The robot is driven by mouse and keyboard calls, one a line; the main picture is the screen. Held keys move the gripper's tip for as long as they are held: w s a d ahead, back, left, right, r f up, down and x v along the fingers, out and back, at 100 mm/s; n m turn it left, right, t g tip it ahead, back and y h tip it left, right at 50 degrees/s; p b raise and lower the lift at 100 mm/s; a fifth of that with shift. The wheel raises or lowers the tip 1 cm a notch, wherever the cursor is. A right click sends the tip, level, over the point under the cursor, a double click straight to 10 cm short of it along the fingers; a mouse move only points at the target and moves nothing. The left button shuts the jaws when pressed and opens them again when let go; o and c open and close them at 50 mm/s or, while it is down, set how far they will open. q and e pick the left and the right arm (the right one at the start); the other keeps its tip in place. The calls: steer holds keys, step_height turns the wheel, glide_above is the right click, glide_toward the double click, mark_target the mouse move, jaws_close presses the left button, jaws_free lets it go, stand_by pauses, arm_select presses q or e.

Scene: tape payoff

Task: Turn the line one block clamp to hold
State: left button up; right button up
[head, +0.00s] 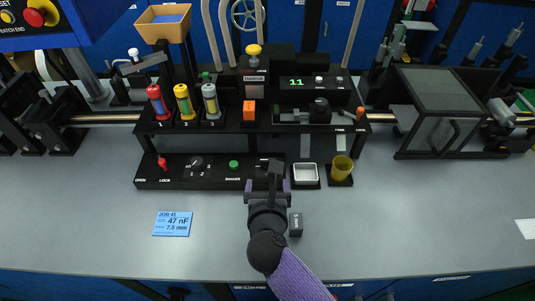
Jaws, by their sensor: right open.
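A clamp lever with an orange tip (360,113) stands at the right end of the black raised rack, beside a small dark block (319,110) on a rail. Two small labels lie below the lever; I cannot read them surely. The lever leans toward the right. My right gripper (268,186) is open over the front edge of the low black panel, below and left of the lever and well apart from it. A dark upright part shows between its fingers; I cannot tell whether it touches them. My left gripper is not in view.
The black rack (230,127) carries red, yellow and grey numbered cylinders (183,101) and an orange block (249,112). The low panel has a red lever (162,163). A white tray (305,175), yellow cup (341,168) and blue card (173,223) lie nearby.

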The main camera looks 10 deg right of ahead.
mark_target(268, 163)
steer(key=b+x, duration=0.2)
steer(key=x, duration=0.6)
steer(key=shift+d+f+b, duration=0.1)
steer(key=shift+f+b, duration=0.05)
steer(key=shift+b, duration=0.25)
steer(key=shift+w, duration=0.35)
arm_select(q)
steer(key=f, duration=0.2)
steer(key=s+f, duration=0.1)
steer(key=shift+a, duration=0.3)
